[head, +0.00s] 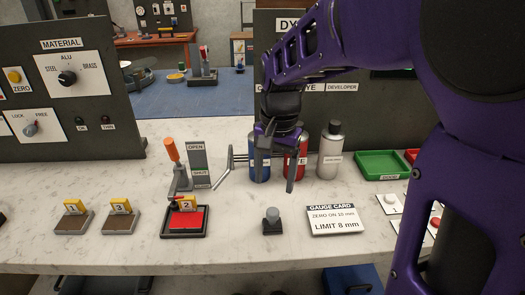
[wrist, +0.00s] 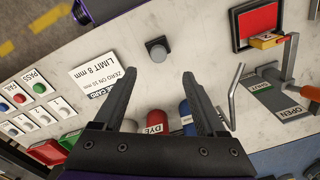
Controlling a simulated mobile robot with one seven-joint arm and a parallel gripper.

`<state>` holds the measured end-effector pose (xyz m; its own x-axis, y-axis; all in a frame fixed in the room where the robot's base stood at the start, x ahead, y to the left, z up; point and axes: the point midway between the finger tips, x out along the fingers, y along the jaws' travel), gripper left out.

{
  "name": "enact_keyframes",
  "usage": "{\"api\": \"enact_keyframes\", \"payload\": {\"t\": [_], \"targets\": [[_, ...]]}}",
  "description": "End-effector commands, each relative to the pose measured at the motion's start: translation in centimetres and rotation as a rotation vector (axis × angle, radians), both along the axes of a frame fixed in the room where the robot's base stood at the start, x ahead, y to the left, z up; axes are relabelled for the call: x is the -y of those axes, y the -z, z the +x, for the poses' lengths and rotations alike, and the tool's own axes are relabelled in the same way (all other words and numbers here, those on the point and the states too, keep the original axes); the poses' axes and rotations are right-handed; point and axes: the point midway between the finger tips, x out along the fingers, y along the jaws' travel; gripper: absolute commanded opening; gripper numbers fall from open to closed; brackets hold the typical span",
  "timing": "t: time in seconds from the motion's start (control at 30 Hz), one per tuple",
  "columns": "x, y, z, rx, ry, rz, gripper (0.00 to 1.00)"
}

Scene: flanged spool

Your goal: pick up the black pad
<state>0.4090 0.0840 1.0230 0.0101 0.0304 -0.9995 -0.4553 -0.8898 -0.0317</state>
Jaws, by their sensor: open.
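A small black square pad (head: 272,229) sits on the white marble counter, with a grey rounded knob on its top. In the wrist view the pad (wrist: 153,42) shows just beyond the fingertips, between their lines. My gripper (head: 273,185) is open and empty, pointing down above and behind the pad in the head view. Its two fingers also show in the wrist view (wrist: 160,60), apart from the pad. A black-framed tray with a red surface (head: 185,222) and a yellow "2" tag stands to the left.
Blue, red and grey bottles (head: 330,152) stand behind my gripper. A bent metal rod stand (head: 222,178) and an orange-handled lever (head: 174,160) are left of it. A gauge card (head: 335,220) lies right of the pad. The counter around the pad is clear.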

Motion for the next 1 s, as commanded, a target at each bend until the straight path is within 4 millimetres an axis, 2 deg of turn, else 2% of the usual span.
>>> {"api": "enact_keyframes", "payload": {"t": [0.03, 0.1, 0.23, 0.47, 0.8, 1.0], "targets": [[0.0, 1.5, 0.0, -0.003, 0.000, -0.001, 0.74], [-0.1, 2.9, 0.0, -0.002, 0.000, 0.000, 0.74], [-0.2, 5.2, 0.0, 0.000, -0.001, 0.000, 0.74], [-0.3, 6.8, 0.1, 0.003, -0.002, 0.001, 0.74], [-0.1, 11.3, 0.0, 0.000, -0.001, 0.001, 0.74], [-0.1, 11.8, 0.1, 0.004, -0.001, 0.001, 0.74]]}}
